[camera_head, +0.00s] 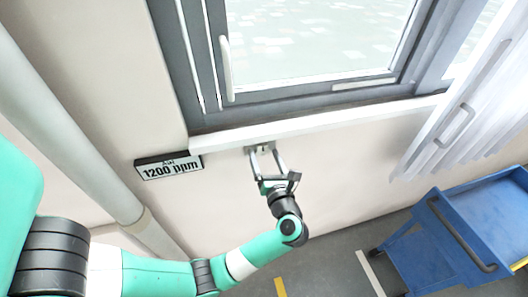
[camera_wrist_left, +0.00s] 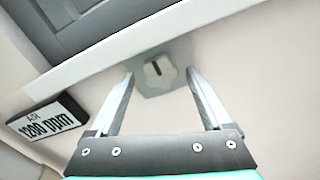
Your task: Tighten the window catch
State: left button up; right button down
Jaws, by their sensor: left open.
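The window catch (camera_wrist_left: 158,76) shows in the left wrist view as a pale grey knob with a dark slot, on a grey plate on the wall under the sill. In the head view the catch (camera_head: 262,146) is small and partly hidden by my left gripper. My left gripper (camera_head: 264,154) is open, its fingers pointing up at the wall. In the left wrist view its fingertips (camera_wrist_left: 160,74) lie one on each side of the knob, with gaps showing. I cannot tell how far they are from the wall. My right gripper is not in view.
The white sill (camera_head: 310,128) runs just above the gripper, below the grey-framed window (camera_head: 290,104) with its white handle (camera_head: 226,68). An "AIR 1200 ppm" sign (camera_head: 168,167) hangs to the left. A white pipe (camera_head: 70,130), a white curtain (camera_head: 470,110) and a blue cart (camera_head: 440,250) stand further off.

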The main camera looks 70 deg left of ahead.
pick_arm(q)
jog(key=shift+w+a, duration=0.1)
jog(key=shift+a, duration=0.85)
grip_shut()
jog(key=shift+r+m+p, duration=0.25)
jog(key=shift+m+p, duration=1.35)
jog(key=shift+p, duration=0.25)
jog(key=shift+m+p, duration=0.95)
jog(key=shift+m, duration=0.05)
jog(key=shift+f+m+p, duration=0.15)
jog(key=shift+m+p, duration=0.45)
jog(key=shift+m, duration=0.2)
